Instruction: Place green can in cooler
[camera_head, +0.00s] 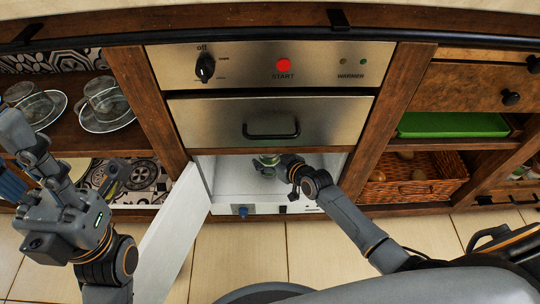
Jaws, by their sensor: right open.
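The cooler (312,176) is the white-lined compartment below the steel warmer, and its white door (172,236) hangs open to the left. A small green can (267,160) shows inside the cooler's opening, partly hidden by my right gripper. My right gripper (279,166) reaches into the opening from the right and is open right beside the can. I cannot tell whether they touch. My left gripper (62,185) is raised at the left, in front of the shelves and away from the cooler; its finger opening is unclear.
The steel warmer (270,120) with a drawer handle is just above the opening. Glass cups on saucers (105,110) stand on the left shelf. At right are a green tray (453,124) and a wicker basket (418,180). The tiled floor (240,255) in front is partly clear.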

